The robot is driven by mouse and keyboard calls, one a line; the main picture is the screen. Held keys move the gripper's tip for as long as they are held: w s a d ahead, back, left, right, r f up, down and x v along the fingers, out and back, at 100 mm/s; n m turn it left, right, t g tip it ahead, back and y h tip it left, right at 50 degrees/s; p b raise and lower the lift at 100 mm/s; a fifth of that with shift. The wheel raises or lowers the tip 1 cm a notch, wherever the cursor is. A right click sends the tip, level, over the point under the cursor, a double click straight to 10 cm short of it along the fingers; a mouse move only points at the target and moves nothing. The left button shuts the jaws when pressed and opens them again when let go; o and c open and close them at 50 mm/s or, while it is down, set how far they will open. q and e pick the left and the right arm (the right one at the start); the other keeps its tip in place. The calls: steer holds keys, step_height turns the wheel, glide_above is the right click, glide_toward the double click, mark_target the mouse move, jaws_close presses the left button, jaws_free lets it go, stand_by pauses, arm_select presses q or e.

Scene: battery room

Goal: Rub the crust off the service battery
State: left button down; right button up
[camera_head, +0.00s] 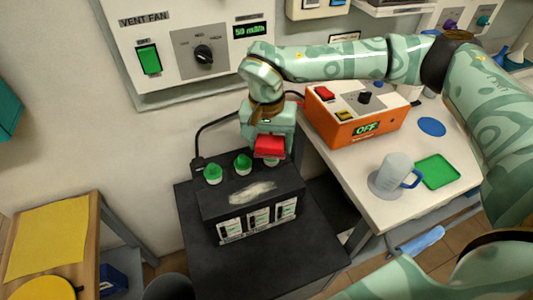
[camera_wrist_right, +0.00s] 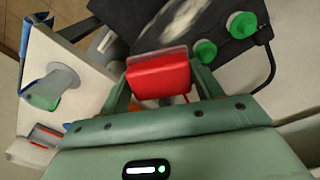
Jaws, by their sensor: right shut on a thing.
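The service battery (camera_head: 220,205) is a black box on a dark stand, with several green caps on top and white-green labels on its front. A whitish crust patch (camera_head: 252,192) lies on its top; it also shows in the right wrist view (camera_wrist_right: 186,20). My right gripper (camera_head: 270,142) is shut on a red block (camera_head: 270,149), held above the back right of the battery, apart from the crust. The block partly hides the rightmost cap. In the right wrist view the red block (camera_wrist_right: 160,76) sits between the fingers. My left gripper is out of view.
A white table (camera_head: 385,213) at right holds an orange box reading OFF (camera_head: 345,121), a mug (camera_head: 390,172) and a green tray (camera_head: 436,171). A black cable (camera_head: 205,133) runs behind the battery. The wall panel (camera_head: 165,75) stands above. The stand's front (camera_head: 280,268) is clear.

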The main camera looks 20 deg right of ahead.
steer(key=d+f+m+b, duration=0.1)
steer(key=f, duration=0.2)
steer(key=w+d+f+m+b, duration=0.1)
steer(key=f+b, duration=0.1)
steer(key=f, duration=0.2)
steer(key=w+d+f+y+b, duration=0.1)
steer(key=f+b, duration=0.1)
steer(key=f, duration=0.2)
steer(key=shift+m, duration=0.4)
steer(key=shift+r, duration=0.15)
steer(key=shift+s, duration=0.1)
